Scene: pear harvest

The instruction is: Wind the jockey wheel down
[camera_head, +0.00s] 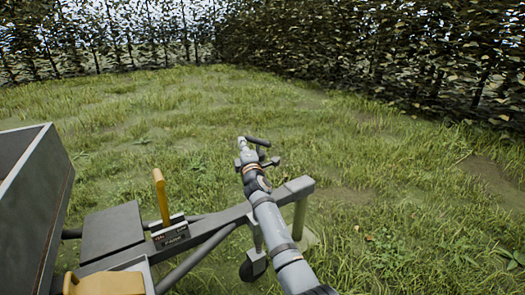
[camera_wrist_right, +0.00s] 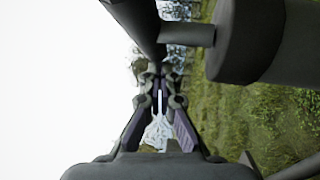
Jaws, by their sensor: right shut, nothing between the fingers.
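My right gripper (camera_head: 242,144) is shut and empty, with its arm reaching up from the bottom of the head view. A dark crank handle (camera_head: 259,141) shows just right of its fingertips. In the right wrist view the shut fingers (camera_wrist_right: 158,78) point at the dark crank parts: a thick bar (camera_wrist_right: 135,22), a short grey rod (camera_wrist_right: 188,34) and a wide dark cylinder (camera_wrist_right: 252,40). I cannot tell if the fingers touch them. The dark jockey wheel (camera_head: 250,269) is low under the drawbar, partly hidden by my arm. My left gripper is out of view.
The grey drawbar (camera_head: 205,229) runs from the trailer box (camera_head: 30,205) to its front end (camera_head: 298,186). A yellow lever (camera_head: 160,195) stands on it. Grass is open ahead, up to the hedges (camera_head: 390,50).

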